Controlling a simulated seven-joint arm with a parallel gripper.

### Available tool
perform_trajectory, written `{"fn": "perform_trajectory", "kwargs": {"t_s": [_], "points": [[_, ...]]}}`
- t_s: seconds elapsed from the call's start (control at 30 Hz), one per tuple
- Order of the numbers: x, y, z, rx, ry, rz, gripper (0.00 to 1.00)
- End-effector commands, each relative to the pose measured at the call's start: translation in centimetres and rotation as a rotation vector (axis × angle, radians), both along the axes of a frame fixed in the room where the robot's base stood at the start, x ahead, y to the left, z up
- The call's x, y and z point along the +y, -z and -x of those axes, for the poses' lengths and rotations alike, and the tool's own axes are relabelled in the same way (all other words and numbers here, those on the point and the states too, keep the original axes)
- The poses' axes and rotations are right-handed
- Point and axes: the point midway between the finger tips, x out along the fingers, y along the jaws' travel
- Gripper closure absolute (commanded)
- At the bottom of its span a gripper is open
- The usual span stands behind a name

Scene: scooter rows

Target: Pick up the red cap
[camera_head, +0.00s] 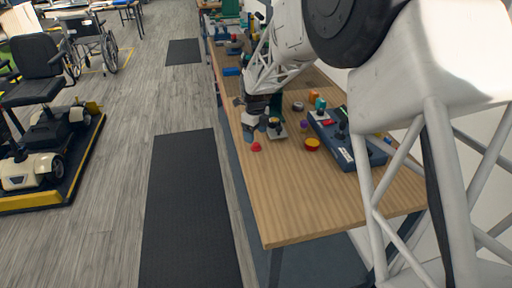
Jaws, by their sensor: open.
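The red cap (256,147) is a small, low red piece on the wooden table (285,205), close to the table's left edge. My gripper (261,128) is open and points down just above and behind the cap in the picture. I see no contact between the fingers and the cap. The exact gap is too small to tell. The cap's top shows clear of the fingers.
A dark blue board (361,153) with a joystick lies right of the cap. A yellow-and-red round piece (312,144), a purple piece (304,124) and an orange piece (314,96) stand nearby. The table's front part is clear.

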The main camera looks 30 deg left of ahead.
Motion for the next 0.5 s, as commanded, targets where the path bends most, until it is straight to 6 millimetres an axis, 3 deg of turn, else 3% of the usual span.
{"fn": "perform_trajectory", "kwargs": {"t_s": [0.33,0.5], "points": [[0.0,0.2,0.0,0.0,0.0,0.001,0.26],[0.0,1.5,-0.1,0.002,0.0,0.002,0.26]]}}
